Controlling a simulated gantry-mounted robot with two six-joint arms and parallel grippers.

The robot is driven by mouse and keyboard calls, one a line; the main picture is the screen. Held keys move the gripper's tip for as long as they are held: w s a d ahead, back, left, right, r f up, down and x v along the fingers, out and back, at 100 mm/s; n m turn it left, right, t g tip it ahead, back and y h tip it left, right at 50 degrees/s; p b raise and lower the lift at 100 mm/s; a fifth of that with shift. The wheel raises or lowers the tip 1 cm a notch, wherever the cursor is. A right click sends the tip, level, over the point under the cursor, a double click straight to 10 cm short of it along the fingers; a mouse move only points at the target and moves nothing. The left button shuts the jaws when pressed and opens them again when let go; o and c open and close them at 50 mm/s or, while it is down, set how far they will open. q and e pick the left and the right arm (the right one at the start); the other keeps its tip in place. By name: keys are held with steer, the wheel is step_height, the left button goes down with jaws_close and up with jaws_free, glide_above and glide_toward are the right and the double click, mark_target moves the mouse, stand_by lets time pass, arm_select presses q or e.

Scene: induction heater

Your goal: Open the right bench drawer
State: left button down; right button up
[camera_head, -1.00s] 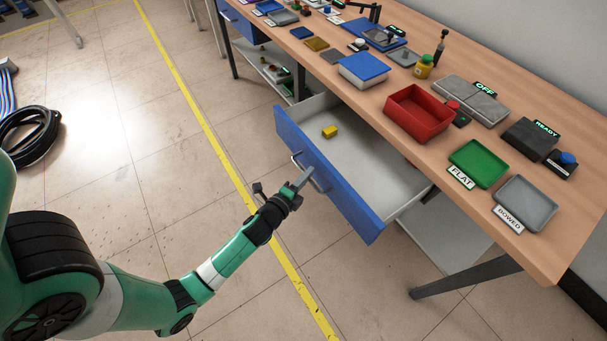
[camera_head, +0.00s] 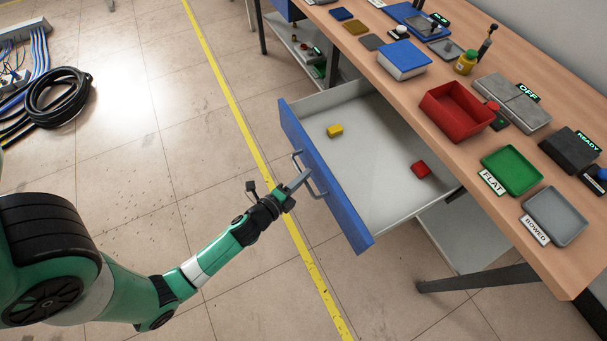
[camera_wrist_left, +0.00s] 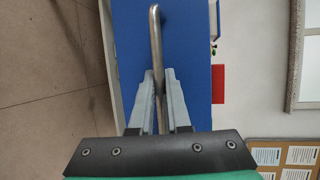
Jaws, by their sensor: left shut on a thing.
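The right bench drawer (camera_head: 385,150) is pulled well out from under the wooden bench, with a blue front (camera_head: 325,178) and a pale grey inside. A yellow block (camera_head: 335,131) and a red block (camera_head: 420,169) lie in it. My left gripper (camera_head: 302,180) is at the metal bar handle (camera_head: 312,176) on the drawer front. In the left wrist view the gripper's two fingers (camera_wrist_left: 160,88) are on either side of the handle bar (camera_wrist_left: 155,45), shut on it. My right gripper is not in view.
On the bench top (camera_head: 470,190) stand a red bin (camera_head: 457,112), a green tray (camera_head: 512,170), a grey tray (camera_head: 556,215) and a blue-topped box (camera_head: 403,60). A bench leg (camera_head: 480,279) is right of the drawer. Coiled black cable (camera_head: 57,100) lies on the floor at left. The floor before the drawer is mostly clear.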

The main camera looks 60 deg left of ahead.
arm_select(q)
steer(key=c, duration=0.9)
jaws_free()
steer(key=b+v, duration=0.3)
steer(key=v, duration=0.8)
steer(key=shift+s+d+r+b, duration=0.1)
steer(key=shift+s+b, duration=0.2)
steer(key=shift+b, duration=0.1)
